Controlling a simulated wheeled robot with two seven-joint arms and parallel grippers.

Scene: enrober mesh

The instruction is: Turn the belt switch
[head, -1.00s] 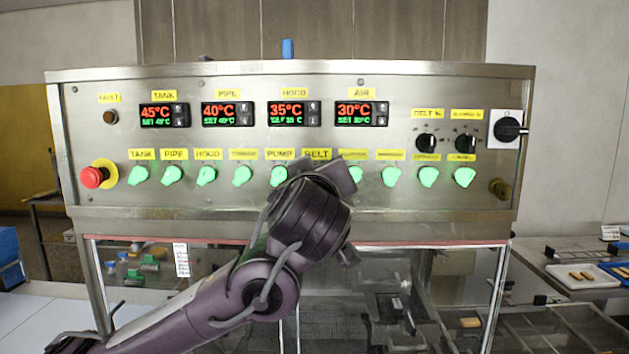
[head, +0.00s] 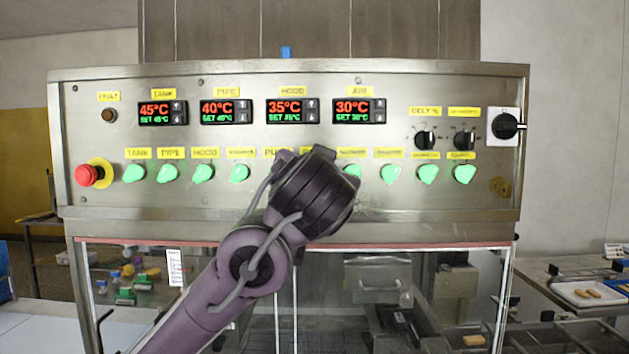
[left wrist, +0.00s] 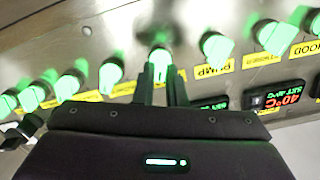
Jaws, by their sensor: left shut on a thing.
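The belt switch (left wrist: 160,60) is a green-lit knob in the panel's switch row. In the left wrist view, which is upside down, it sits at the fingertips of my left gripper (left wrist: 163,72), beside the switch labelled PUMP (left wrist: 215,45). The two dark fingers are shut on it. In the head view my left wrist covers the belt switch, the pump switch and the fingers. The knob's exact angle is hard to tell behind the fingers. My right gripper is in neither view.
The steel control panel (head: 400,203) holds several other green switches, such as TANK (head: 134,173) and HOOD (head: 203,173). A red emergency button (head: 89,175) is at the left. Black dials (head: 425,140) and a main rotary switch (head: 506,126) are at the right.

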